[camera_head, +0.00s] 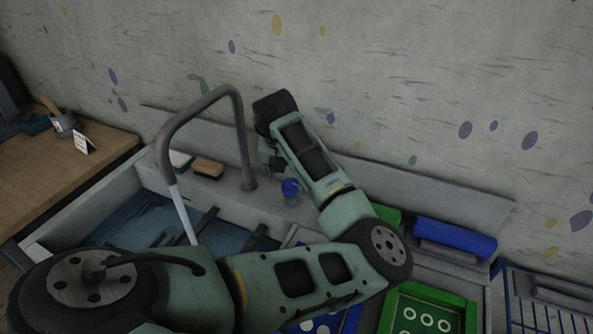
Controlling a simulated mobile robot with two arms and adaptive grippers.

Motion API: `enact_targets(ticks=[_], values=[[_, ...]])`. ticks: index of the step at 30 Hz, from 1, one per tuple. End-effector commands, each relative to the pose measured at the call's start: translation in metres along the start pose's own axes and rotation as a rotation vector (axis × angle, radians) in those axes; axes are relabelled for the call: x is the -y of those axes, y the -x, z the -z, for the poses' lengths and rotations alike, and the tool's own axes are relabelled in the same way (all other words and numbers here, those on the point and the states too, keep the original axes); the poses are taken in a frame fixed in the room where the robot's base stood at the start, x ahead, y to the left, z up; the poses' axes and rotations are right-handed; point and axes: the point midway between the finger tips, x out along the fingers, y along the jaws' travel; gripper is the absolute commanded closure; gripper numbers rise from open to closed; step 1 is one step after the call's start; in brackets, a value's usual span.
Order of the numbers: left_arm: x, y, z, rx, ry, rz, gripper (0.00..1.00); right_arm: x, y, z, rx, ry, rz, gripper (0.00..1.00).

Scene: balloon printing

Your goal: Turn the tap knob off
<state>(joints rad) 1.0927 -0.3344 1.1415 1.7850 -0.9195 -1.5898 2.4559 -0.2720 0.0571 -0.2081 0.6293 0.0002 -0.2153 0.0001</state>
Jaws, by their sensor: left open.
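The grey tap (240,130) arches over the sink, and a pale stream of water (181,212) runs from its spout into the basin (140,228). A blue tap knob (290,188) stands to the right of the tap's base. My left arm reaches in from the lower left, bends at the right and comes back up towards the wall. My left gripper (270,160) is small and dark below the wrist, just above and left of the knob. It is open; its fingers are partly hidden by the wrist, and I cannot tell if they touch the knob. My right gripper is out of view.
A sponge (207,168) lies behind the sink, left of the tap's base. A blue roll-shaped thing (455,238) and a green tray with white rings (428,312) are at the right. A wooden counter (60,165) with small items is at the left.

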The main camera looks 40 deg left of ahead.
Motion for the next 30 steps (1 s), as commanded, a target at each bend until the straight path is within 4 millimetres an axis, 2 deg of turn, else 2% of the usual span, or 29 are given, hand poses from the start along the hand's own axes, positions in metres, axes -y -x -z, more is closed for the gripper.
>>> enact_targets(ticks=[2, 7, 11, 16, 22, 27, 30], values=[[0.003, -0.003, -0.001, 0.003, 0.018, 0.011, 0.46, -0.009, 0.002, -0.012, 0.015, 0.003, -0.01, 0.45], [0.003, -0.028, 0.0, 0.0, 0.017, 0.011, 0.46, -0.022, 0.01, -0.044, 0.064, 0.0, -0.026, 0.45], [0.003, -0.049, -0.001, 0.001, 0.017, 0.01, 0.46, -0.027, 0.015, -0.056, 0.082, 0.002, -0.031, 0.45], [0.003, -0.068, -0.001, 0.003, 0.016, 0.009, 0.46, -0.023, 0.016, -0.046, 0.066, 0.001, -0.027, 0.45], [0.003, -0.075, -0.001, 0.005, 0.018, 0.009, 0.46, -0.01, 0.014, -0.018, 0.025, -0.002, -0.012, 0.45], [0.003, -0.075, -0.001, 0.005, 0.017, 0.009, 0.47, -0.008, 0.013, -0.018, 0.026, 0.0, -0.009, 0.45], [0.003, -0.075, -0.001, 0.004, 0.017, 0.009, 0.56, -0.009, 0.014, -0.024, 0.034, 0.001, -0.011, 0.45]])
